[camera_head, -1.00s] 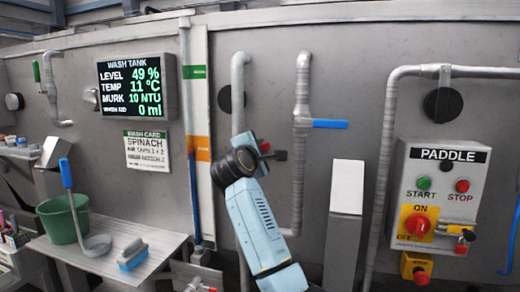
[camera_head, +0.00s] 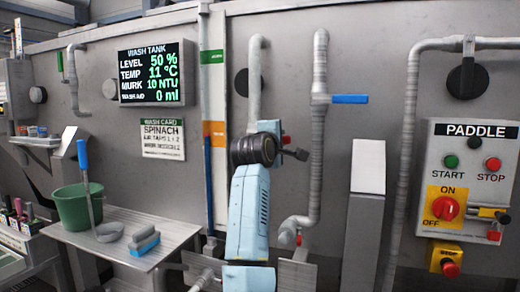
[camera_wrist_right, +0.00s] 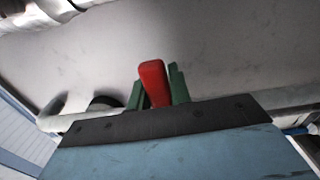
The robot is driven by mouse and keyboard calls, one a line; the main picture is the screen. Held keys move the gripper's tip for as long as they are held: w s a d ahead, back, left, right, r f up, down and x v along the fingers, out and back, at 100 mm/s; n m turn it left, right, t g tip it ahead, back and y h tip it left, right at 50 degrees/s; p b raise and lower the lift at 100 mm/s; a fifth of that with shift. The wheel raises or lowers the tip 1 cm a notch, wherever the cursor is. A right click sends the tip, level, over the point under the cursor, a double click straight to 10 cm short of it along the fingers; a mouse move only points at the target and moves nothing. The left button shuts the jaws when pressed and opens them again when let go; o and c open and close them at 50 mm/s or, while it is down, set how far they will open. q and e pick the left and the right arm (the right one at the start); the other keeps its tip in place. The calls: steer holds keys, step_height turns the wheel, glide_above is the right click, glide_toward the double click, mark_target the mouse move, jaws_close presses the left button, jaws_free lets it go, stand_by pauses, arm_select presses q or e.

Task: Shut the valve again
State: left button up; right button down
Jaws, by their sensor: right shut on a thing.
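My right arm rises in the middle of the head view, and its gripper (camera_head: 287,143) is at a pipe on the tank wall, mostly hidden behind my dark wrist. In the right wrist view the two green fingers of this gripper (camera_wrist_right: 157,82) are shut on a red valve handle (camera_wrist_right: 152,84), one on each side. A small red part of the handle (camera_head: 286,139) shows beside my wrist in the head view. The valve's body is hidden. The display (camera_head: 155,75) reads level 50 %. My left gripper is not in view.
A pipe with a blue lever (camera_head: 350,99) stands right of my arm. Farther right is the paddle control box (camera_head: 467,165). A grey post (camera_head: 366,200) stands in front of the wall.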

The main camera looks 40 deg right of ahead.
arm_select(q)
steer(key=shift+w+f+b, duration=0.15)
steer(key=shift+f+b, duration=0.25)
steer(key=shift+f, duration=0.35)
arm_select(e)
steer(key=shift+f+m, duration=0.35)
steer(key=shift+m, duration=0.05)
steer(key=c, duration=1.3)
jaws_free()
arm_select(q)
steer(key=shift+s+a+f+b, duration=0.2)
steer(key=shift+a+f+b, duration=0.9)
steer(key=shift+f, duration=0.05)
arm_select(e)
steer(key=v, duration=1.3)
steer(key=shift+s+a, duration=0.1)
steer(key=shift+a, duration=0.05)
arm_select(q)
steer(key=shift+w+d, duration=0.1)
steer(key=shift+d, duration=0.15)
